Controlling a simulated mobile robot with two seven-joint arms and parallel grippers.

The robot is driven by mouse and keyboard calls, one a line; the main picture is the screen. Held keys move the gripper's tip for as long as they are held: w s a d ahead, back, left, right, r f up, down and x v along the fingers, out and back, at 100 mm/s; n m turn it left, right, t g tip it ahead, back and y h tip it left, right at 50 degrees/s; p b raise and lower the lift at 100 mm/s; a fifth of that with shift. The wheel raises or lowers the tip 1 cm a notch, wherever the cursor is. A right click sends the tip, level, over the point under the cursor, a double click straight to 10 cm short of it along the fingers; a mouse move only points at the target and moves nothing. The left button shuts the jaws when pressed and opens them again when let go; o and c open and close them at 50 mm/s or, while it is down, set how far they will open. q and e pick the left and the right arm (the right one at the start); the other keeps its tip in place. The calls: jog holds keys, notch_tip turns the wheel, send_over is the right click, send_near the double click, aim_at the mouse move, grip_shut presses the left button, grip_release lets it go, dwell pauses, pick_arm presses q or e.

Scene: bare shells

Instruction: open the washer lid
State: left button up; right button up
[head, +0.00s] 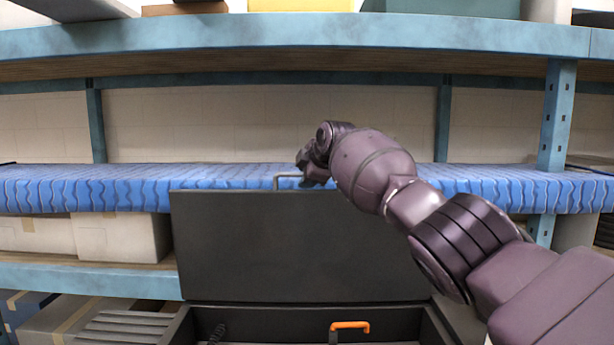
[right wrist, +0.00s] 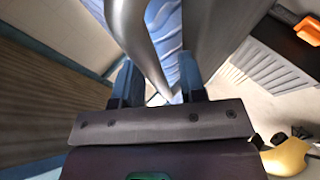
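A dark box with a flat lid (head: 300,245) stands in the lower middle of the head view. The lid is raised roughly upright, and the box's inside (head: 270,322) shows below it. A grey metal bar handle (head: 287,176) sits at the lid's top edge. My right gripper (head: 307,170) is at this handle. In the right wrist view the handle (right wrist: 145,40) runs between the two blue-dark fingers of my right gripper (right wrist: 160,90). The fingers stand apart with light gaps beside the bar. My left gripper is not in view.
Behind the lid stands a blue shelf rack (head: 300,35) with a blue wavy-patterned covered shelf (head: 100,188). Boxes (head: 120,237) fill the lower shelf at left.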

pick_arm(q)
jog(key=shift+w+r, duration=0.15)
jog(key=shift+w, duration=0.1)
pick_arm(e)
jog(key=shift+s+d+r+p, duration=0.2)
jog(key=shift+r+p, duration=0.15)
jog(key=shift+r, duration=0.05)
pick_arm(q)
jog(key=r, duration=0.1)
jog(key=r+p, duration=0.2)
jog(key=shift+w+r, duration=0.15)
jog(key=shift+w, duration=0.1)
pick_arm(e)
jog(key=v, duration=1)
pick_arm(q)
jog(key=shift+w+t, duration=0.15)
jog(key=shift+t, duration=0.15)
pick_arm(e)
jog(key=shift+s+f, duration=0.1)
jog(key=shift+f, duration=0.05)
